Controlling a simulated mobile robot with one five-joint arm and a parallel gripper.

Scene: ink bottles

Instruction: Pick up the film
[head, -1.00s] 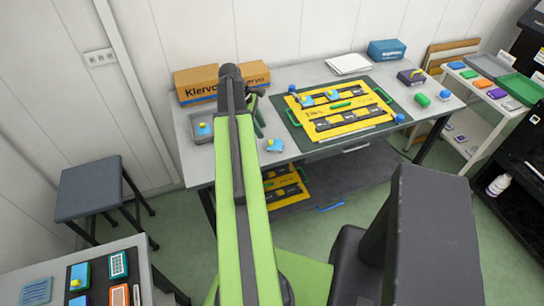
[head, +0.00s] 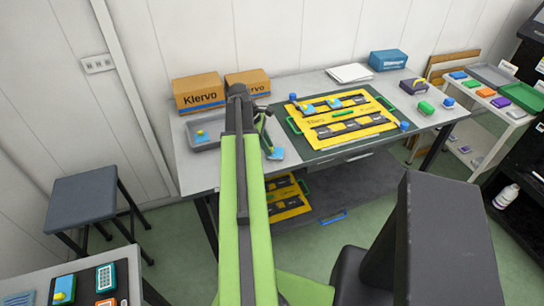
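I cannot tell for certain which thing is the film. A small flat blue piece (head: 277,154) lies at the table's front edge, left of the dark green mat, partly hidden behind my arm's end. A yellow board (head: 352,123) with black strips and light-blue pieces lies on the mat. My arm rises through the middle of the view and bends over the table. My gripper (head: 267,146) appears as a small green and dark shape just above and left of the blue piece. Its fingers are too small and covered to show whether they are open or whether they touch it.
A grey tray (head: 205,143) with a yellow and blue item sits left of my arm. Two cardboard boxes (head: 198,93) and a blue box (head: 388,60) stand along the wall. A stool (head: 84,203) stands at the left.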

